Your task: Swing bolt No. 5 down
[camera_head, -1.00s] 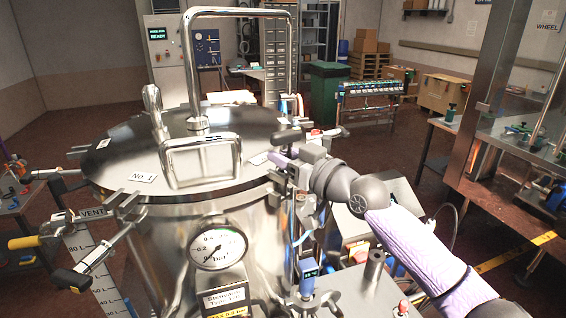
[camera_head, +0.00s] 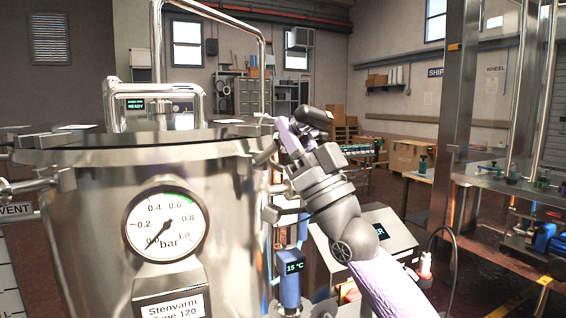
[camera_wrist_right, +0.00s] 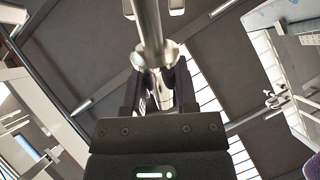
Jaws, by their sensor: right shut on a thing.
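The steel vessel (camera_head: 100,215) fills the left of the head view, its lid (camera_head: 130,138) seen almost edge-on. My right gripper (camera_head: 288,134) is at the lid's right rim, its fingers pointing up and shut on a swing bolt with a dark knob (camera_head: 314,117). In the right wrist view the right gripper (camera_wrist_right: 158,92) is closed around a metal rod (camera_wrist_right: 148,28) with a round collar. No number is readable on this bolt, and its lower end is hidden. Another swing bolt (camera_head: 25,186) shows at the left rim. My left gripper is not in view.
A pressure gauge (camera_head: 166,222) reading near zero stands on the vessel's front. A blue 15 °C sensor (camera_head: 291,275) and a control box (camera_head: 385,235) are below my right arm. A tall handle (camera_head: 157,45) rises above the lid. A steel frame (camera_head: 450,130) stands at right.

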